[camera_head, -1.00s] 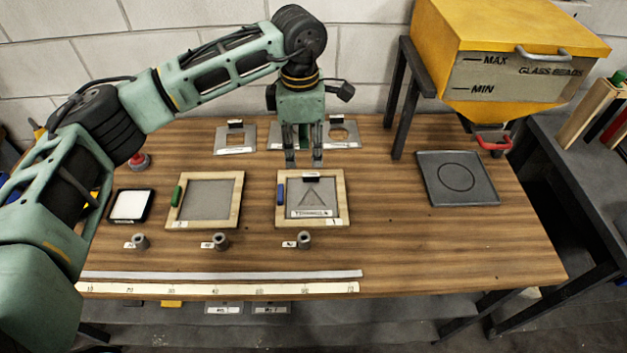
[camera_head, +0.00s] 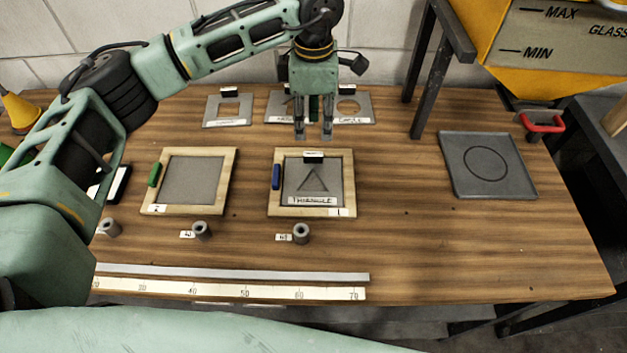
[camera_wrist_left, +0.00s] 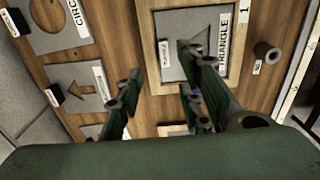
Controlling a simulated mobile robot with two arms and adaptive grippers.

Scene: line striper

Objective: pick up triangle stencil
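The triangle stencil (camera_head: 318,190) is a grey plate with a triangular cut-out, a black grip block at its far edge and a "TRIANGLE" label. It lies inside a wooden frame (camera_head: 351,185) marked 1. In the left wrist view the triangle stencil (camera_wrist_left: 177,66) shows at the upper middle, partly hidden by a finger. My left gripper (camera_head: 314,136) is open and empty, pointing down just behind the frame and apart from the stencil. Its two fingers (camera_wrist_left: 157,105) stand well apart in the left wrist view. My right gripper is not seen.
Other stencils, one square (camera_head: 229,111) and one circle (camera_head: 355,109), lie along the back. A second wooden frame (camera_head: 234,172) sits to the left. A dark tray with a ring (camera_head: 513,178) lies right, below the yellow hopper (camera_head: 488,78). The right front of the table is clear.

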